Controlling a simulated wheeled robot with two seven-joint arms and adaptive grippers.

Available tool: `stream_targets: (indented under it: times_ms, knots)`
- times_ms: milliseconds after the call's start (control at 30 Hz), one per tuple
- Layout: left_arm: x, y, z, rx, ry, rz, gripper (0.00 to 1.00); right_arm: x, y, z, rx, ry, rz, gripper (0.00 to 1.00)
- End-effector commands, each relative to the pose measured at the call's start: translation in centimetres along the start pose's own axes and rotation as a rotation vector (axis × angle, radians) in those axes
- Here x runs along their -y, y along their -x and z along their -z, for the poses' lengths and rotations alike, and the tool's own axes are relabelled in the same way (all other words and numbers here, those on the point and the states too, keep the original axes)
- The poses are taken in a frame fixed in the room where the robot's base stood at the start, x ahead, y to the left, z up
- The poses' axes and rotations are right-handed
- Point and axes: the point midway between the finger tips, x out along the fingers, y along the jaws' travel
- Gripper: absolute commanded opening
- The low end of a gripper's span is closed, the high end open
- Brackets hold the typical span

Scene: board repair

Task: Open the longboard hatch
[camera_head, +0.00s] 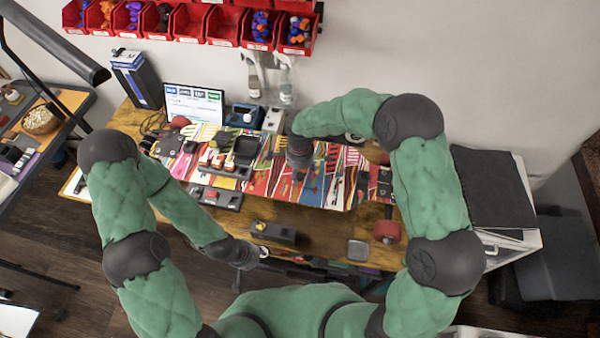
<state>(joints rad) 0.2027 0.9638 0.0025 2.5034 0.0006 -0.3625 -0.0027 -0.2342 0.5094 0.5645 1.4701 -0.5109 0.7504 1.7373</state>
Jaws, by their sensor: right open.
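The longboard (340,189) lies across the wooden workbench, with a deck patterned in red, white, blue and yellow. A dark rectangular part (246,150) is on its left-middle section, beside small red and white parts; I cannot tell whether this is the hatch or how it stands. My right gripper (301,170) points down over the deck's middle, right of the dark part. It is open, its fingers small and dark, and contact with the deck cannot be judged. My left gripper (262,252) is low near the bench's front edge, away from the longboard; its fingers are unclear.
A dark block-shaped device (273,233) and a grey square item (358,249) lie on the bench front. A red wheel (387,230) is at the right. A screen (195,103), a blue device (245,116) and spray bottles (286,85) stand behind. Red bins (224,27) hang above.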

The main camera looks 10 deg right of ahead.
Motion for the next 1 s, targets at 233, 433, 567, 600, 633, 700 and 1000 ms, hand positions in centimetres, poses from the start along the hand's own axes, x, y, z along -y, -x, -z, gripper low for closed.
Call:
stream_targets:
  times_ms: [233,433,567,600,633,700,1000]
  knots:
    - [0.0,0.0,0.0,0.0,0.0,0.0,0.4,0.0,-0.4,0.0,0.0,0.0,0.001,0.52]
    - [0.0,0.0,0.0,0.0,0.0,0.0,0.4,0.0,-0.4,0.0,0.0,0.0,0.001,0.3]
    - [0.0,0.0,0.0,0.0,0.0,0.0,0.4,0.0,-0.4,0.0,0.0,0.0,0.001,0.0]
    - [0.0,0.0,0.0,0.0,0.0,0.0,0.4,0.0,-0.4,0.0,0.0,0.0,0.001,0.0]
    - [0.0,0.0,0.0,0.0,0.0,0.0,0.4,0.0,-0.4,0.0,0.0,0.0,0.001,0.0]
    - [0.0,0.0,0.0,0.0,0.0,0.0,0.4,0.0,-0.4,0.0,0.0,0.0,0.001,0.0]
    - [-0.5,1.4,-0.1,0.0,0.0,0.0,0.4,0.3,0.6,0.3,0.045,-0.004,-0.044,0.0]
